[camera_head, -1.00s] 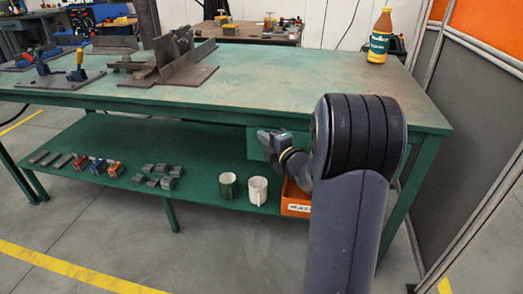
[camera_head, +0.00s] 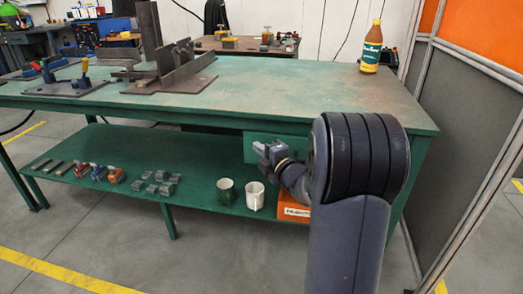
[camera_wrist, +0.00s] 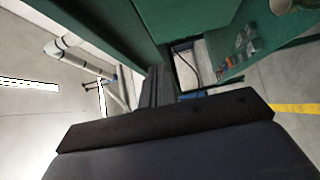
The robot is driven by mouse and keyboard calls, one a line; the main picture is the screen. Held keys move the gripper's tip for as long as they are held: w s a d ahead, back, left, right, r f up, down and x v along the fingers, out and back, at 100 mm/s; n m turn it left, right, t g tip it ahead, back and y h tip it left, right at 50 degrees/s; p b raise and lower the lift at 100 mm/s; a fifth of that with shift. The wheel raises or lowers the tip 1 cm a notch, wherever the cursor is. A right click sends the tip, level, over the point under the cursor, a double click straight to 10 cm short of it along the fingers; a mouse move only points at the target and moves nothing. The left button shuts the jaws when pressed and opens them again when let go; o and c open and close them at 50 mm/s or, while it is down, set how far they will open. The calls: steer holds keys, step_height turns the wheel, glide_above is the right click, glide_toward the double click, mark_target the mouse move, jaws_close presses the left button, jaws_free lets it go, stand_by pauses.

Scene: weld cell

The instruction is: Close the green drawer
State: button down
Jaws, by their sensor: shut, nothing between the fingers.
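The green drawer (camera_head: 250,135) hangs under the right part of the green workbench. Its front faces me, partly hidden behind my gripper and arm. I cannot tell how far out it stands. My gripper (camera_head: 262,150) is shut and empty, pointing left in front of the drawer's left part. Whether it touches the drawer I cannot tell. In the wrist view my gripper (camera_wrist: 157,88) shows dark fingers together, between green surfaces of the bench; which one is the drawer is unclear there.
A partition (camera_head: 460,140) stands close at right.

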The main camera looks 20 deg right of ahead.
steer(key=s+d+p, duration=0.1)
steer(key=s, duration=0.7)
steer(key=shift+s+d+p, duration=0.15)
steer(key=shift+d+p, duration=0.15)
steer(key=shift+d, duration=0.05)
steer(key=shift+f, duration=0.1)
